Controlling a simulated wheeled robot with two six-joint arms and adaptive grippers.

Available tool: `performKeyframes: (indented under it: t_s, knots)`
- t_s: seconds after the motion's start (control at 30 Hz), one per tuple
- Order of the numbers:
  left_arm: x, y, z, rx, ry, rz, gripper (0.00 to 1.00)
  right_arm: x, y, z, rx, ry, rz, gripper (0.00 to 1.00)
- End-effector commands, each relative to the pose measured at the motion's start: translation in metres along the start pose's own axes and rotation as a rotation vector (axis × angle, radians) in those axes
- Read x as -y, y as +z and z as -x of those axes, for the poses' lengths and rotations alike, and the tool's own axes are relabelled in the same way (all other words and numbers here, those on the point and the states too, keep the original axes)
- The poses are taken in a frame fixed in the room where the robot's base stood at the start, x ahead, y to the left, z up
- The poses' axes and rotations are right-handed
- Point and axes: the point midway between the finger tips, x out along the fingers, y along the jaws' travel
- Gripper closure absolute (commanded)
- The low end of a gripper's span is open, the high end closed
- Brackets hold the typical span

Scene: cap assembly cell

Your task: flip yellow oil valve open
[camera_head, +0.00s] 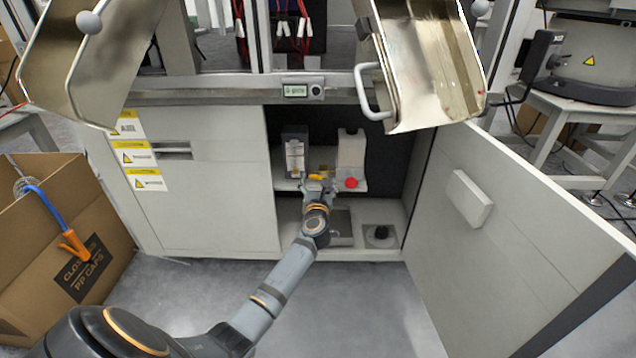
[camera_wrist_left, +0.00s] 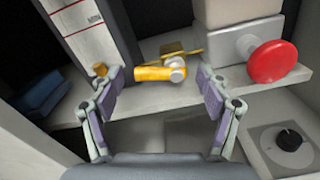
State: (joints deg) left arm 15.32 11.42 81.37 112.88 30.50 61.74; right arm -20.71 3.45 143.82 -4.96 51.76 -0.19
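The yellow valve handle (camera_wrist_left: 150,73) sits in the middle of the left wrist view, with a silver pivot at its right end and a brass-coloured body (camera_wrist_left: 180,50) behind it. It lies roughly crosswise. In the head view the yellow valve (camera_head: 316,176) shows just past my left gripper (camera_head: 319,187), inside the open cabinet. In the left wrist view my left gripper (camera_wrist_left: 159,82) is open, its fingers on either side of the handle with a gap at both sides. Whether its fingertips reach the handle's depth cannot be told. My right gripper is not in view.
A red knob (camera_wrist_left: 272,62) is close right of the valve. A white container (camera_head: 351,150) and a grey box (camera_head: 295,150) stand on the cabinet shelf. A black dial (camera_head: 381,232) is on the cabinet floor. The cabinet door (camera_head: 530,210) stands open at right.

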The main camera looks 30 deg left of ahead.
Motion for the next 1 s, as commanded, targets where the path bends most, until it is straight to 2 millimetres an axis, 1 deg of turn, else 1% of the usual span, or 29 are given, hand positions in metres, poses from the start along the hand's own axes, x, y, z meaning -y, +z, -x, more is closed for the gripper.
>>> performKeyframes:
  t_s: [0.03,0.23,0.37,0.5,0.6,0.87,0.9,1.0]
  knots:
    - [0.0001,-0.0001,0.0001,0.000,0.000,0.000,0.36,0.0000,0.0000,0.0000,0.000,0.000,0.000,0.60]
    - [0.0001,-0.0001,0.0002,0.000,0.000,0.000,0.64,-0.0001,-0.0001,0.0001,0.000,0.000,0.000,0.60]
    - [0.0003,-0.0020,0.0003,0.000,0.000,0.043,0.64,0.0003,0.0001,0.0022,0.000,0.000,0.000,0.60]
    - [0.0004,-0.0053,0.0003,0.001,0.000,0.191,0.64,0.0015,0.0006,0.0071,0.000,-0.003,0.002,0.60]
    - [0.0003,-0.0056,0.0004,0.001,0.000,0.259,0.64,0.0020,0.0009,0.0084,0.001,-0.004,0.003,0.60]
    - [0.0002,-0.0051,0.0004,0.000,-0.001,0.274,0.64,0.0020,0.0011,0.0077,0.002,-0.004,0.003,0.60]
    - [0.0002,-0.0051,0.0004,0.000,-0.001,0.274,0.30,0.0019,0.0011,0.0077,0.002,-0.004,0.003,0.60]
    - [0.0002,-0.0051,0.0004,0.000,0.000,0.273,0.16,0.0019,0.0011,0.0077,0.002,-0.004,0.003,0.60]
